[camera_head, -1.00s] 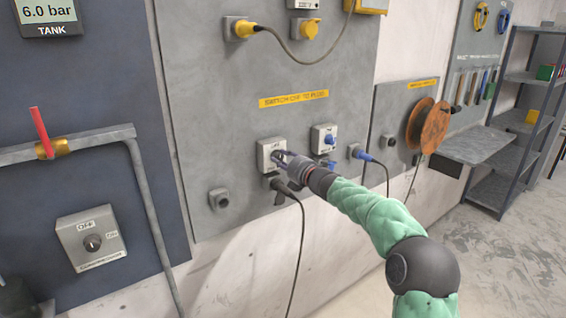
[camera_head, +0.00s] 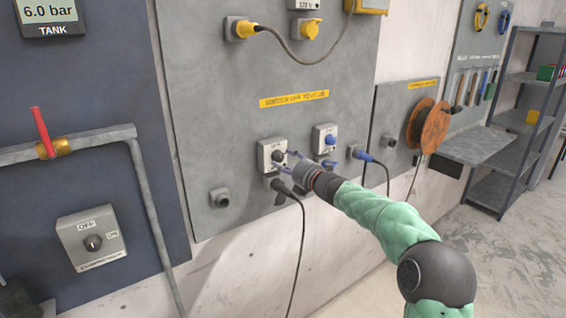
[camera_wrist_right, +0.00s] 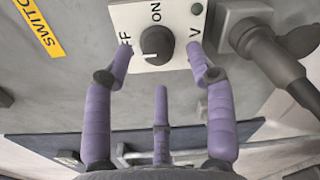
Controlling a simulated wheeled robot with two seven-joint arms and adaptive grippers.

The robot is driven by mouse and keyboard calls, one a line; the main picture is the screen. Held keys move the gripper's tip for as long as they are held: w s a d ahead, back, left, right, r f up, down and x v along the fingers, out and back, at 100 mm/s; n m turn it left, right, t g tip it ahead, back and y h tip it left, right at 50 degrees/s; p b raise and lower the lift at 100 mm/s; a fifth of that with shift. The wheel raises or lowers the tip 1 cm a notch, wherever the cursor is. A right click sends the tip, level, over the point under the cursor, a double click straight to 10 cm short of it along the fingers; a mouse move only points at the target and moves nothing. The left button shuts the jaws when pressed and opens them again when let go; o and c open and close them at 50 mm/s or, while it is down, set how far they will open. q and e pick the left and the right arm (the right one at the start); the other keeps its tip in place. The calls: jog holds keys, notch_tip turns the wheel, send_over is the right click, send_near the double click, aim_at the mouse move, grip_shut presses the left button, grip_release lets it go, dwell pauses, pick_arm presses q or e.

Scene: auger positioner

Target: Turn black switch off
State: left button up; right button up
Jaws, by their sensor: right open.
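The black switch (camera_head: 278,156) is a dark round knob on a white box on the grey wall panel. In the right wrist view the knob (camera_wrist_right: 158,46) sits between ON and partly hidden OFF lettering; I cannot tell which mark it points at. My right gripper (camera_head: 284,164) is in front of the box's right side, and in the wrist view its purple fingers (camera_wrist_right: 161,62) are spread to either side of the knob, apart from it, with a third finger below. My left gripper is not in view.
A black plug and cable (camera_head: 284,188) hang just below the switch box; the plug is large at the right of the wrist view. A box with a blue switch (camera_head: 329,139) and a blue plug (camera_head: 361,155) are to the right. A compressor switch box (camera_head: 92,239) is lower left.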

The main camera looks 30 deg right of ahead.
jog(key=s, duration=0.9)
jog(key=shift+s+d, duration=0.25)
jog(key=shift+d, duration=0.1)
jog(key=shift+r, duration=0.1)
